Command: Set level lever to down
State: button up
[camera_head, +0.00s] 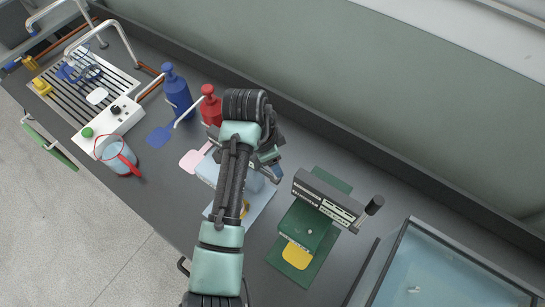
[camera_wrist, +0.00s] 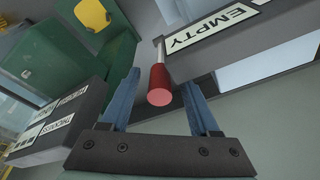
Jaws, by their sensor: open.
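In the wrist view, a lever with a red cylindrical handle (camera_wrist: 158,85) and a short metal stem sticks out from the end of a dark box (camera_wrist: 270,58). A white label (camera_wrist: 222,26) on that box reads EMPTY. The two blue fingers of my gripper (camera_wrist: 161,88) are spread apart, one on each side of the red handle, with gaps visible. In the head view, my gripper (camera_head: 273,170) is over the pale blue machine (camera_head: 262,197), and my arm hides most of it and the lever. I cannot tell the lever's set position.
A green machine (camera_head: 318,236) with a dark labelled box (camera_head: 328,200) and black knob (camera_head: 374,204) stands to the right. A red bottle (camera_head: 210,106), blue bottle (camera_head: 175,90) and jug (camera_head: 117,155) stand to the left. A glass-topped case (camera_head: 440,275) is at lower right.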

jog(key=v, duration=1.3)
